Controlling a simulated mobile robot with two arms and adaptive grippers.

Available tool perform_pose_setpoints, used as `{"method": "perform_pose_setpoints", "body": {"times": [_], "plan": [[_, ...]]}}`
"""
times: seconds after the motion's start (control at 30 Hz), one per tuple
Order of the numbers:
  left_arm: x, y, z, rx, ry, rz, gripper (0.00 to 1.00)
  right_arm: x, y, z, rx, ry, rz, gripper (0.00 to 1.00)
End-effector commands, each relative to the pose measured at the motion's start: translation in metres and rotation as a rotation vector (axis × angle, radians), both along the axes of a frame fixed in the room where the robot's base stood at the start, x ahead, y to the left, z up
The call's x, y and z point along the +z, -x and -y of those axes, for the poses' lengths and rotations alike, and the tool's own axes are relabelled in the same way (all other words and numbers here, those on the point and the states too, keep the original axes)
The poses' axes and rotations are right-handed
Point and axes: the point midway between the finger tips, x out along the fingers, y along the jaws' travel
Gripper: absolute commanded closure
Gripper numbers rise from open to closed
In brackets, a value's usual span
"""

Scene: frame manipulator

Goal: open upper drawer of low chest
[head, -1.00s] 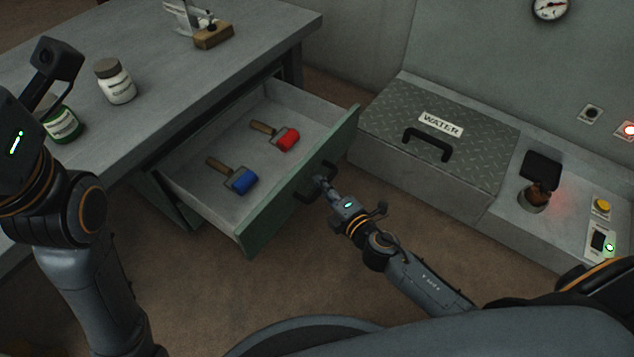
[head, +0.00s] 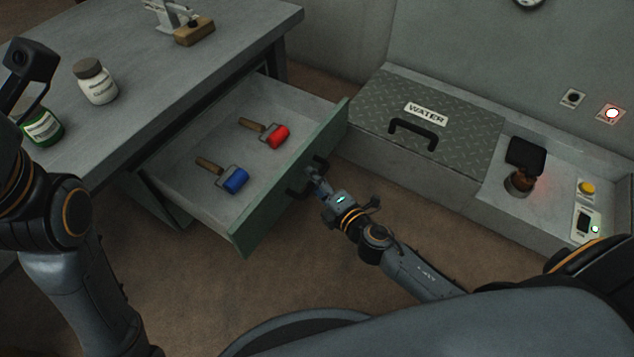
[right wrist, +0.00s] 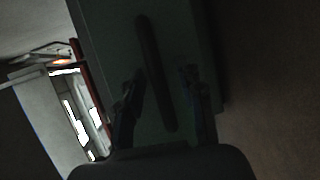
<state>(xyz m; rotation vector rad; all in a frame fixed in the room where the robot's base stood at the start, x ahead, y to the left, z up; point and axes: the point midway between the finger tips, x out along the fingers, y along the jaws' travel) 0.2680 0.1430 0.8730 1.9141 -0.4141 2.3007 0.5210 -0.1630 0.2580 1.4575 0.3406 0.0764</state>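The upper drawer (head: 190,205) stands pulled well out from under the grey worktop (head: 165,100). Its green front (head: 270,212) carries a dark handle (head: 296,191). My right gripper (head: 314,184) is at the handle. In the right wrist view, the handle (right wrist: 155,70) runs between the parted fingers of my right gripper (right wrist: 160,98), with gaps visible on both sides. My left arm is at the left edge; its fingertips are not clearly visible.
A white bottle (head: 96,82), a green jar (head: 42,128) and a wooden block (head: 194,32) stand on the worktop. A low bench with a WATER hatch (head: 460,120) runs along the right wall.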

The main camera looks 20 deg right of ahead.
Motion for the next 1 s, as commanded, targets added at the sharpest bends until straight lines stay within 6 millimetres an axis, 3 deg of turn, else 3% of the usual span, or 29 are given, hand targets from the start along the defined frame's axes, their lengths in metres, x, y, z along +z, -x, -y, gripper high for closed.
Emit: {"method": "perform_pose_setpoints", "body": {"times": [0.17, 0.63, 0.8, 1.0], "plan": [[0.0, -0.001, 0.0, -0.001, -0.001, -0.002, 0.3, 0.001, 0.013, 0.003, 0.0, 0.0, -0.002, 0.63], [0.0, -0.001, 0.001, 0.0, -0.004, 0.001, 0.3, 0.017, 0.097, 0.026, -0.003, -0.002, -0.003, 0.63], [0.0, -0.001, 0.001, 0.0, -0.004, 0.001, 0.3, 0.02, 0.111, 0.03, -0.001, -0.001, -0.002, 0.63], [0.0, 0.0, 0.001, 0.0, -0.004, 0.001, 0.3, 0.022, 0.114, 0.031, 0.0, 0.001, 0.0, 0.63]]}}
